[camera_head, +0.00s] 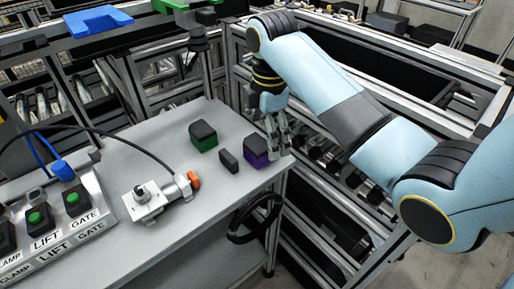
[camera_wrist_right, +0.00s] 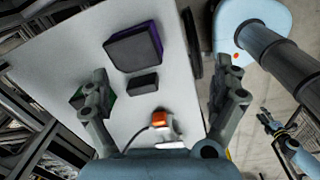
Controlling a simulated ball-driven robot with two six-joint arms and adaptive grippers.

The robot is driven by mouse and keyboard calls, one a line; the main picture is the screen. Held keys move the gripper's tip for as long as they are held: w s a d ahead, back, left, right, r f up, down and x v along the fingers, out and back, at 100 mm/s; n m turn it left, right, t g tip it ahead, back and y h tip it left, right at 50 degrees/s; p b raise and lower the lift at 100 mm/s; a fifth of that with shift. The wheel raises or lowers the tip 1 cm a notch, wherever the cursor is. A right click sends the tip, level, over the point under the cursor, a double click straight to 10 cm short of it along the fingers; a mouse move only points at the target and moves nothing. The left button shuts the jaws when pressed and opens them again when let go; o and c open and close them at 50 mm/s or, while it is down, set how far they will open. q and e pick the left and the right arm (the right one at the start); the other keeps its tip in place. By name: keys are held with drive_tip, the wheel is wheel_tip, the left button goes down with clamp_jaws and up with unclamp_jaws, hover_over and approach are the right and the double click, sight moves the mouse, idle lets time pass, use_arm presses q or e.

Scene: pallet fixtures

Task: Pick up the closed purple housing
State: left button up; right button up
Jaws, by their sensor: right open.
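The purple housing (camera_head: 256,152) has a black lid on top and sits near the right edge of the grey table. It also shows in the wrist view (camera_wrist_right: 133,48), beyond my fingertips, its purple side at the right. My right gripper (camera_head: 279,137) points down just right of and behind the housing in the head view. In the wrist view its two fingers (camera_wrist_right: 165,88) are wide apart with nothing held between them. A small gripper on a light blue arm, probably my left gripper (camera_wrist_right: 269,122), shows at the wrist view's right; its jaw state is unclear.
A black-topped green housing (camera_head: 204,137) and a small black block (camera_head: 228,161) stand left of the purple housing. A metal clamp fixture with an orange tip (camera_head: 193,180) and a button panel (camera_head: 47,222) lie further left. Rails and rollers run past the table's right edge.

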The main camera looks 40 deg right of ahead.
sight(257, 143)
drive_tip(key=w+n, duration=0.1)
drive_tip(key=w+r+n, duration=0.1)
drive_tip(key=w, duration=0.1)
drive_tip(key=w+r+n, duration=0.1)
drive_tip(key=shift+w+d+r+g, duration=0.1)
drive_tip(key=shift+w+d+g, duration=0.15)
drive_tip(key=shift+g, duration=0.15)
wheel_tip(257, 143, down, 11)
drive_tip(key=shift+r, duration=0.2)
drive_tip(key=c, duration=1.3)
